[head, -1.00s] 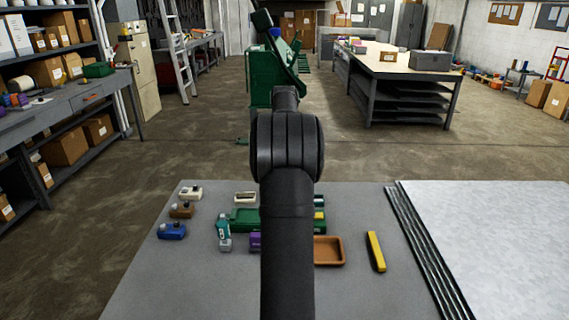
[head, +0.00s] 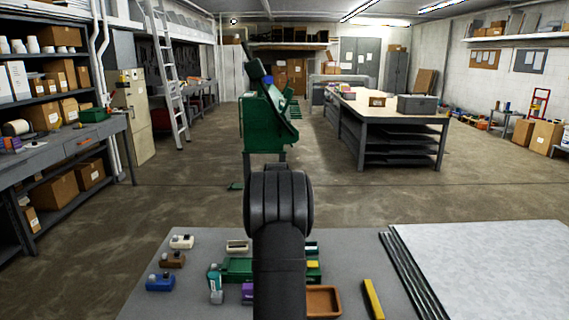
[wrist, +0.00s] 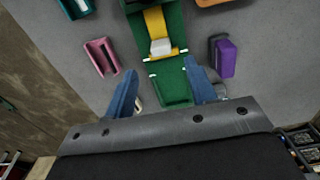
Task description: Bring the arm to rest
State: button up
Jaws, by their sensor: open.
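My arm (head: 279,255) stands in the middle of the head view, above the grey table. It hides the gripper there. In the wrist view my gripper (wrist: 160,68) has its two blue fingers spread apart, with nothing held between them. A green container (wrist: 172,85) lies below and beyond the fingers, with a yellow piece (wrist: 155,20) and a white block (wrist: 160,47) on it. I cannot tell how high the fingers are above it.
A pink tray (wrist: 102,56) and a purple block (wrist: 226,58) flank the green container. On the grey table (head: 180,300) are a blue piece (head: 160,283), an orange-brown tray (head: 323,302) and a yellow bar (head: 373,299). A pale sheet (head: 490,270) lies at right.

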notch_tip(320, 180, down, 9)
jog(key=shift+r, duration=0.1)
jog(key=shift+a, duration=0.6)
jog(key=shift+d, duration=0.1)
